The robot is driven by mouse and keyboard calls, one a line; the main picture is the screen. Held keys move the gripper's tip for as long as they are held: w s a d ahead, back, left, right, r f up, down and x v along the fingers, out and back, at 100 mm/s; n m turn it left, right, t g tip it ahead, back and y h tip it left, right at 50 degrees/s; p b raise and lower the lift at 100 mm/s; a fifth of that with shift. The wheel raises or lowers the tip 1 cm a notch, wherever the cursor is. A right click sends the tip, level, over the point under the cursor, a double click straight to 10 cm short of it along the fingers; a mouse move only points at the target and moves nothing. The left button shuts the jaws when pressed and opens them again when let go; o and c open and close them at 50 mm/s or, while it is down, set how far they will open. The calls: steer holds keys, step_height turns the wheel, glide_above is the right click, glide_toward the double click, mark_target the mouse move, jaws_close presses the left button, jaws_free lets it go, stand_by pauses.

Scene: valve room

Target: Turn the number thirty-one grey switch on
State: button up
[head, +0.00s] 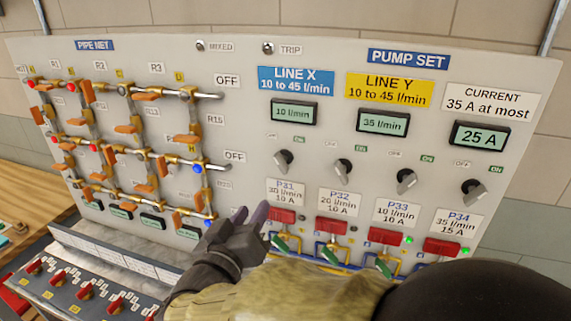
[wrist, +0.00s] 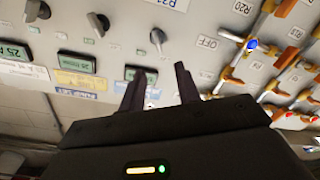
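The grey P31 switch (head: 283,160) is a round knob with a bar handle, above the P31 plate (head: 286,191). Its handle leans toward the OFF side, and the small lamp beside its red block looks dark. It also shows in the wrist view (wrist: 157,37), beyond the fingers. My gripper (head: 250,212) is open and empty, below and left of the switch in the head view. In the wrist view, the fingers (wrist: 160,85) stand apart with nothing between them, short of the knob.
Grey switches P32 (head: 343,168), P33 (head: 406,180) and P34 (head: 473,191) stand to the right; P33 and P34 have lit green lamps. The current display (head: 480,136) reads 25 A. Pipework with orange levers (head: 133,129) projects at left.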

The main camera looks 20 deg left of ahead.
mark_target(279, 165)
steer(key=shift+s+r+h, duration=0.25)
steer(key=shift+s+h, duration=0.05)
steer(key=shift+s, duration=0.6)
steer(key=w+p, duration=0.1)
steer(key=w, duration=0.4)
steer(key=w+a+p, duration=0.1)
steer(key=w+p, duration=0.1)
steer(key=w, duration=0.4)
steer(key=w+a+p, duration=0.1)
steer(key=w+p, duration=0.1)
steer(key=w, duration=0.4)
steer(key=shift+w, duration=0.2)
jaws_close()
